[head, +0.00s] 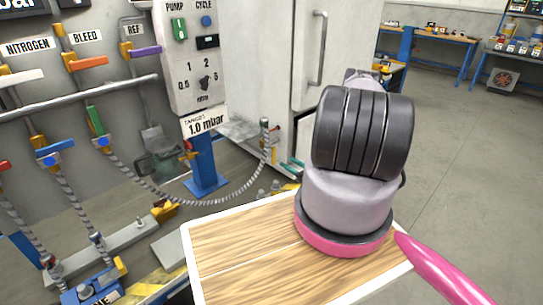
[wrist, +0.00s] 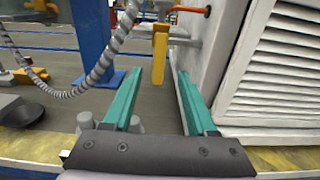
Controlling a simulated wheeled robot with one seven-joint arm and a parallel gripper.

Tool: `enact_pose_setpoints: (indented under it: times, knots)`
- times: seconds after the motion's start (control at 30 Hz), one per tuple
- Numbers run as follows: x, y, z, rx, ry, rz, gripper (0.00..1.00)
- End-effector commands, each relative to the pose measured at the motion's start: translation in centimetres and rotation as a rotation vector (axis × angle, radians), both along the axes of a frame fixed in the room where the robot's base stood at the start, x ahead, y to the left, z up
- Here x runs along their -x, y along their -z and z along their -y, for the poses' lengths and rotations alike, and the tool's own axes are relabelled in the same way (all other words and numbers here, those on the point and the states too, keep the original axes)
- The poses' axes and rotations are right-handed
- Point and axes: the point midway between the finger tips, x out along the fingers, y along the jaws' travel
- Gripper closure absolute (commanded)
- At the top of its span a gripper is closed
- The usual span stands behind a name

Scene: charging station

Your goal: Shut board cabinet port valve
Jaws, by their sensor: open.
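In the wrist view a yellow valve handle (wrist: 160,55) hangs straight down beside the pale cabinet wall, near the end of a ribbed hose (wrist: 106,62). My gripper (wrist: 159,76) is open, its two teal fingers pointing forward. The lower end of the handle shows between the fingertips, with a gap on each side. I cannot tell how deep it sits between them. In the head view the hose (head: 232,197) rises to a fitting (head: 265,128) on the cabinet (head: 262,75). My arm hides most of my gripper there, and the yellow handle cannot be made out.
A louvred panel (wrist: 275,65) stands close to the right finger in the wrist view. A blue post (head: 205,165) with a 1.0 mbar sign (head: 206,124) stands left of the cabinet. Several valves line the wall panel at left. Open floor (head: 470,170) lies to the right.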

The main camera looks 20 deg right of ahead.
Motion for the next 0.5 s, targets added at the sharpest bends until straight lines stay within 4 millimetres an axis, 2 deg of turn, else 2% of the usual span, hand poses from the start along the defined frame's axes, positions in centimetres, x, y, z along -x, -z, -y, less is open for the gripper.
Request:
enact_pose_setpoints:
  times: [0.3,0.5]
  knots:
    - [-5.5,-0.1,-2.2,0.002,-0.007,0.002,0.43]
    - [-8.3,-0.1,-3.2,0.002,-0.006,0.002,0.43]
